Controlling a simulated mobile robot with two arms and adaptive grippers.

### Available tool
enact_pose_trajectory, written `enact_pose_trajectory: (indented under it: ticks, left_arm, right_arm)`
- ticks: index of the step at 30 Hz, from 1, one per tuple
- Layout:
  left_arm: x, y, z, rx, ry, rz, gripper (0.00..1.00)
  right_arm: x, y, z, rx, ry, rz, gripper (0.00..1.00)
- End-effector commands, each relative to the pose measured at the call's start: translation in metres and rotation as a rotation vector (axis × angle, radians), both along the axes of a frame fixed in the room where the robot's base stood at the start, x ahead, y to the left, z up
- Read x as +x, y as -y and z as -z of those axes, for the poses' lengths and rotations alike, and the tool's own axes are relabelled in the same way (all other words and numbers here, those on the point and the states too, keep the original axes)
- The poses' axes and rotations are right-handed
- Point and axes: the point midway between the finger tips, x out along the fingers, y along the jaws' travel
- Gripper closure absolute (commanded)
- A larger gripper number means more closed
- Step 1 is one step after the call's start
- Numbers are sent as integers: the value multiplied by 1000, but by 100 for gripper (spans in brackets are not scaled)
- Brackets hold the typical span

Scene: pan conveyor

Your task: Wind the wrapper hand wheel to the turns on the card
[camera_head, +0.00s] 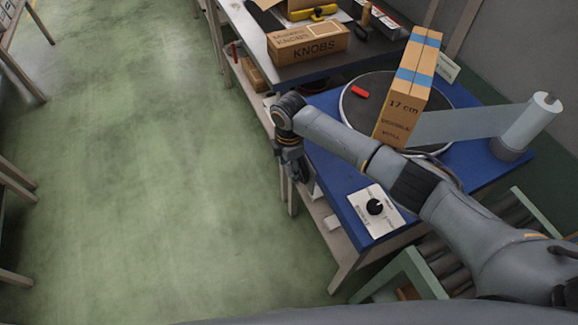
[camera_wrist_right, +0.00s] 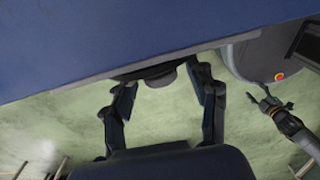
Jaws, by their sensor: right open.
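The wrapper turntable (camera_head: 358,103) is a dark disc with a red mark on a blue table. A cardboard box (camera_head: 407,95) with blue bands, marked "17 cm", stands on it. Clear film runs from the box to an upright roll (camera_head: 530,125). A small pale card (camera_head: 447,68) stands behind the box, its writing unreadable. My right gripper (camera_head: 294,172) is open beside the table's left edge. In the right wrist view a dark round part (camera_wrist_right: 155,76), perhaps the hand wheel, lies between and beyond its fingers, under the table edge. My left gripper (camera_wrist_right: 271,104) looks open there.
A box marked "KNOBS" (camera_head: 307,44) and a yellow tool (camera_head: 316,12) are on the bench behind. A roller conveyor (camera_head: 440,265) is at lower right. The green floor at left is clear.

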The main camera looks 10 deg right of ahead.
Motion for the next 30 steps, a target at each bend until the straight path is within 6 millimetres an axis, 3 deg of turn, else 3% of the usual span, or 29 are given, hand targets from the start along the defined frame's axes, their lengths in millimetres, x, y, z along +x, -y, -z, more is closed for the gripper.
enact_pose_trajectory:
  ticks: [3,10,11,19,30]
  left_arm:
    - [0,0,0,0,0,0,43]
    - [-1,0,0,0,-1,0,43]
    - [-1,0,0,0,-1,0,43]
    - [-1,-2,-8,3,-1,-2,43]
    - [-1,-4,-46,5,-2,-2,43]
  right_arm:
    - [0,0,0,0,0,0,46]
    - [0,0,0,0,0,0,93]
    - [0,0,0,0,0,0,95]
    - [-2,1,-2,8,26,0,95]
    - [-8,3,-3,78,236,-2,95]
